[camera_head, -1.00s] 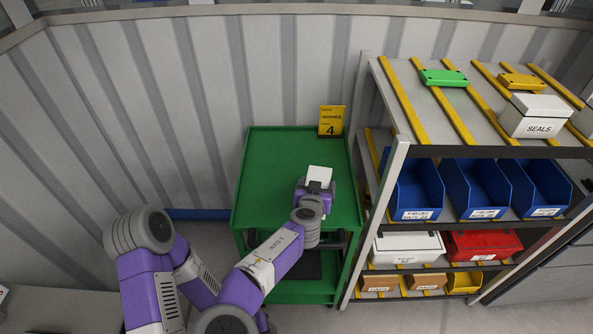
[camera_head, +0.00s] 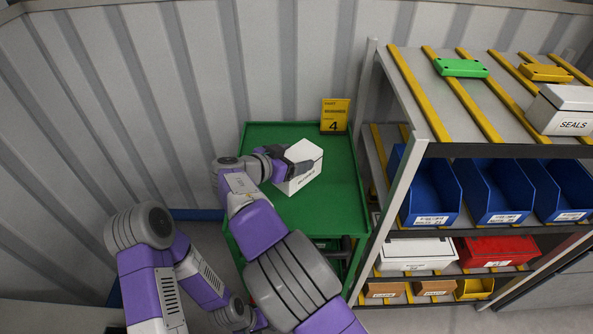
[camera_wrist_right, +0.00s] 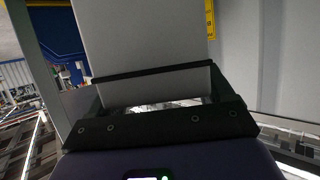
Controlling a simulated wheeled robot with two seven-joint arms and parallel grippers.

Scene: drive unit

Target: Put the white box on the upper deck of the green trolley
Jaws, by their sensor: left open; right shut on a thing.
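The white box (camera_head: 309,158) has dark lettering on its front side. It is over the upper deck of the green trolley (camera_head: 335,200), tilted in the picture; I cannot tell whether it touches the deck. My right gripper (camera_head: 291,167) is shut on the box from its left side. In the right wrist view the white box (camera_wrist_right: 145,40) fills the space past the dark gripper (camera_wrist_right: 155,105). My left gripper (camera_head: 257,320) is low at the bottom edge, away from the trolley and largely hidden behind my right arm.
A yellow sign (camera_head: 334,116) with a 4 stands at the deck's back edge. A grey shelf rack (camera_head: 421,150) with blue bins (camera_head: 431,190) and boxes stands close on the right. A ribbed wall (camera_head: 180,110) is behind. The deck's right and front parts are clear.

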